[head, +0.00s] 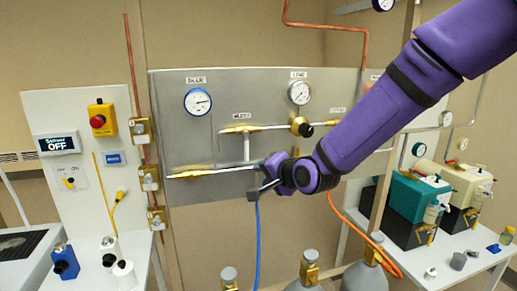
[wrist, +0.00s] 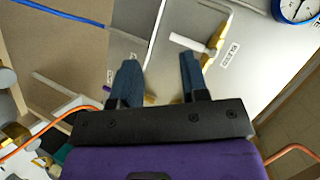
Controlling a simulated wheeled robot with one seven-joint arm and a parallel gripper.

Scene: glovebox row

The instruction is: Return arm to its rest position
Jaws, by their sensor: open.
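My purple arm reaches in from the upper right in the head view. My gripper (head: 262,184) is in front of the grey gauge panel, close to the end of the lower brass-and-steel valve lever (head: 210,172); I cannot tell whether they touch. In the wrist view my gripper (wrist: 158,78) has its two blue-grey fingers spread apart, with nothing held between them. The panel and a metal rod lie beyond the fingers.
The grey panel (head: 220,105) carries gauges and valves. A white board with a red button (head: 99,118) stands left. Gas cylinders (head: 365,270) stand below, with blue and orange hoses near my arm. Teal and cream pumps (head: 418,200) sit on a right-hand table.

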